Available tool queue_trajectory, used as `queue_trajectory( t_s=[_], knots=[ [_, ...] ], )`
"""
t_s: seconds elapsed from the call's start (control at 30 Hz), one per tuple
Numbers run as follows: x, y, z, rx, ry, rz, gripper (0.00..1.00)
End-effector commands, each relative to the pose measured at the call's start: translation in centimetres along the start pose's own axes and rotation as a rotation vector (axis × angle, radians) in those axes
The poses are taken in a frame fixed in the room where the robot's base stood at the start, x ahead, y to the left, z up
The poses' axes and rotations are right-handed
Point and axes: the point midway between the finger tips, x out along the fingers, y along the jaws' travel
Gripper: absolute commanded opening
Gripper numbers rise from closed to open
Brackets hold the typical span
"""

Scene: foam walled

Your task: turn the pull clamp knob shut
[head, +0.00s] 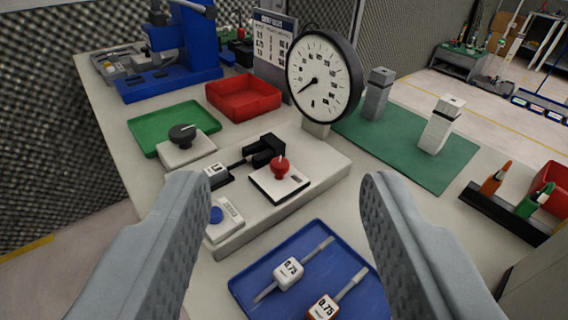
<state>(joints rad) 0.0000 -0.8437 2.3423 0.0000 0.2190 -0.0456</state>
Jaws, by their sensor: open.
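A red knob (280,167) with a pale pointer stands on a white, black-edged plate (294,184) on the grey-white fixture (325,168). A black clamp-like block (264,149) sits just behind it. A black knob (182,131) with a light pointer line sits on a separate white box (187,152) farther left. No readable label tells which is the pull clamp knob. My gripper (283,178) is open and empty. Its two grey fingers stand wide apart in the foreground, with the red knob showing between them; neither finger appears to touch a knob.
A round dial gauge (322,75) rises behind the fixture. A blue tray (318,250) with two tagged gauges lies in front. Green (150,122) and red (243,95) trays are behind; a green mat (408,140) is right.

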Motion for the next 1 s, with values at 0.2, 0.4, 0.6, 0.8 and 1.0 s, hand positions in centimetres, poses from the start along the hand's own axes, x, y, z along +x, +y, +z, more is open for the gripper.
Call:
queue_trajectory(
  t_s=[0.2,0.4,0.6,0.8,1.0],
  knots=[
    [3.8,0.1,-1.2,-0.078,-0.175,-0.015,0.48],
    [7.0,0.1,-1.9,-0.153,-0.335,-0.041,0.48],
    [9.9,0.1,-2.5,-0.224,-0.493,-0.08,0.48],
    [12.7,0.1,-2.9,-0.292,-0.648,-0.13,0.48],
    [15.4,0.1,-3.1,-0.357,-0.801,-0.192,0.48]
  ],
)
